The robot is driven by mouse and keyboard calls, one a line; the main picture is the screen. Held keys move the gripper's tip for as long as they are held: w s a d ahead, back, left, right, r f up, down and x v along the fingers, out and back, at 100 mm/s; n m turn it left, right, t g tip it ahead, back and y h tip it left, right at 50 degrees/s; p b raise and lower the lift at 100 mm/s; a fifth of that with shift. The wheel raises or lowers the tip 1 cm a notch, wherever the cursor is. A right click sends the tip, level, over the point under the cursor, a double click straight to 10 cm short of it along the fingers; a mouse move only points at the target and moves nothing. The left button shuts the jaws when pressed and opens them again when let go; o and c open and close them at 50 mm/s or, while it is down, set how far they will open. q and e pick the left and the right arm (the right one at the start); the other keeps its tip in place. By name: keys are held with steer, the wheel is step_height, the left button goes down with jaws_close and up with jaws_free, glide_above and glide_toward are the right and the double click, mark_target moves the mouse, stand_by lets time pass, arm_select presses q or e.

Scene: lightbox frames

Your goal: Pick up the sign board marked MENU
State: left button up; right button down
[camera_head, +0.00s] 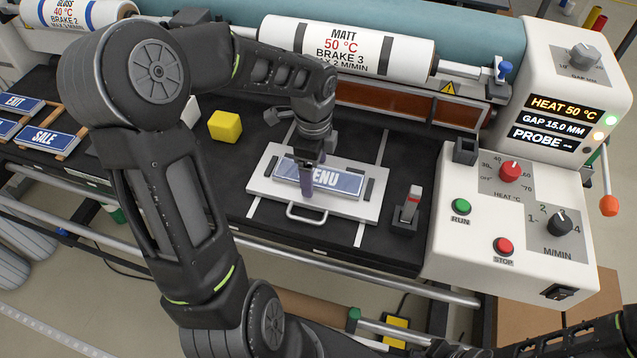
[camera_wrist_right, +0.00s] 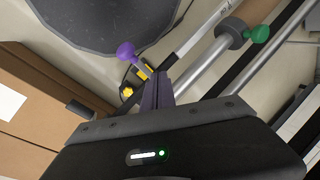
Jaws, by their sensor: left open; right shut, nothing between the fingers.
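The MENU sign board (camera_head: 346,184) is blue with white letters and lies flat on a white tray (camera_head: 262,186) with a front handle, on the black machine bed. My left gripper (camera_head: 307,188) is open and points down over the left part of the board, hiding its first letter. I cannot tell whether its fingers touch the board. My right gripper (camera_wrist_right: 156,88) shows in the right wrist view with its purple fingers closed together and empty, away from the board.
SALE (camera_head: 46,139) and EXIT (camera_head: 20,104) signs lie on a wooden rack at the left. A yellow block (camera_head: 225,126) sits behind the tray's left side. A small stand with a red-topped piece (camera_head: 409,208) is right of the tray. The control panel (camera_head: 480,225) rises further right.

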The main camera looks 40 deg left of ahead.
arm_select(q)
steer(key=shift+c, duration=0.5)
